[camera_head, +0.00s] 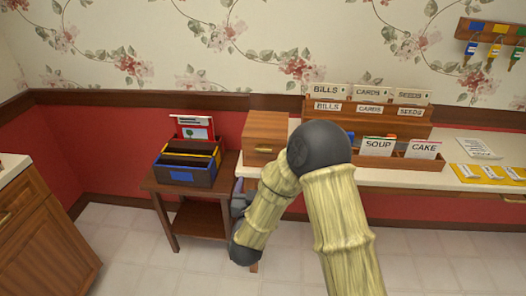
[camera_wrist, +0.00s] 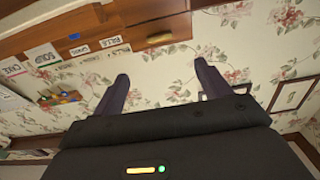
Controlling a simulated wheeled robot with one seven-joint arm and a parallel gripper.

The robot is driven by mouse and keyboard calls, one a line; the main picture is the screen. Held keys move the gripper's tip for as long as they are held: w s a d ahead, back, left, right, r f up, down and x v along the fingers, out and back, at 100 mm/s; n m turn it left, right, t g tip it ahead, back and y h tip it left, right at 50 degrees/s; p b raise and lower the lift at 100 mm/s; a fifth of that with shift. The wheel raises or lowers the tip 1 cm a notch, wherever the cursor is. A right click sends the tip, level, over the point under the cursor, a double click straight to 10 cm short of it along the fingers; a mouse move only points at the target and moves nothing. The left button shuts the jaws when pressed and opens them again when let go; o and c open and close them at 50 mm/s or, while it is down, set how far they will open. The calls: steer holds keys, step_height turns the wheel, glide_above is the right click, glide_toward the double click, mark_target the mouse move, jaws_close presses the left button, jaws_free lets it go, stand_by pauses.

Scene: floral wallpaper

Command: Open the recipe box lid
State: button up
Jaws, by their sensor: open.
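The recipe box looks to be the wooden box (camera_head: 266,128) at the left end of the white counter, with a brass handle (camera_head: 264,149) on its front. Its lid looks shut. My gripper (camera_head: 239,200) shows as a dark shape below and left of the box, partly hidden by my arm. In the wrist view, which is turned nearly upside down, my gripper (camera_wrist: 162,83) is open and empty. The wooden box (camera_wrist: 150,20) and its handle (camera_wrist: 159,39) lie beyond the fingertips, apart from them.
A wooden sorter (camera_head: 365,113) labelled BILLS, CARDS and SEEDS stands right of the box. SOUP (camera_head: 377,146) and CAKE (camera_head: 423,149) cards stand before it. A side table (camera_head: 200,205) with a file box (camera_head: 185,171) is left. A key rack (camera_head: 490,31) hangs upper right.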

mark_target(263, 150)
steer(key=w, duration=0.5)
steer(key=w+p, duration=0.1)
steer(key=w, duration=1)
steer(key=shift+w+d, duration=0.35)
steer(key=shift+w, duration=0.05)
steer(key=c, duration=1.4)
